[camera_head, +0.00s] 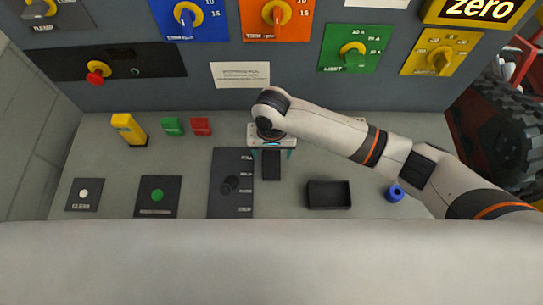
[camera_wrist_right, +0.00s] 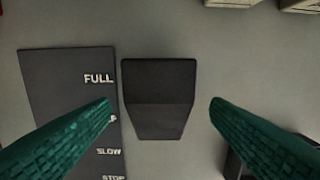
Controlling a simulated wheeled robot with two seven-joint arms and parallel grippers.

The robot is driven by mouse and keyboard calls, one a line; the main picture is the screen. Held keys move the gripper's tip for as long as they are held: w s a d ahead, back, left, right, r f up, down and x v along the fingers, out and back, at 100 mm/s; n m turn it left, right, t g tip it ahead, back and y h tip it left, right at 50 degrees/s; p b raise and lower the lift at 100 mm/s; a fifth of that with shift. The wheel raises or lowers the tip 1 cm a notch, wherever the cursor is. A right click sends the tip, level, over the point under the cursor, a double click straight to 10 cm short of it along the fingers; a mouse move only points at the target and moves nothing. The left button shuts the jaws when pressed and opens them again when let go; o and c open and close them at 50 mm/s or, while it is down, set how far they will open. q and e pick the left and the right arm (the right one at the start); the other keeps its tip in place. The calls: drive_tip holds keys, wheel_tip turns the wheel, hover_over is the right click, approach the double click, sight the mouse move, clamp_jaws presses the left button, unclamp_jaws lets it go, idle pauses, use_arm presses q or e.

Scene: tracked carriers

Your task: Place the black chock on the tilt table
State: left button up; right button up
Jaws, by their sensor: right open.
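The black chock (camera_head: 271,166) stands on the grey desk top, just right of the dark lever plate. In the right wrist view the chock (camera_wrist_right: 158,98) is a dark wedge with a flat upper face and a sloping face. My right gripper (camera_head: 271,152) is open above it. Its green fingers (camera_wrist_right: 162,103) spread on either side of the chock with gaps, not touching it in the picture. My right wrist hides part of the desk behind. I cannot pick out a tilt table in either view. My left gripper is not in view.
The lever plate (camera_head: 229,201) with speed labels lies close left of the chock. A black open tray (camera_head: 329,207) and a blue ring (camera_head: 395,193) are to the right. A yellow block (camera_head: 126,128), green block (camera_head: 172,126) and red block (camera_head: 201,126) stand left.

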drive_tip(key=shift+f, duration=1.25)
drive_tip(key=c, duration=1.3)
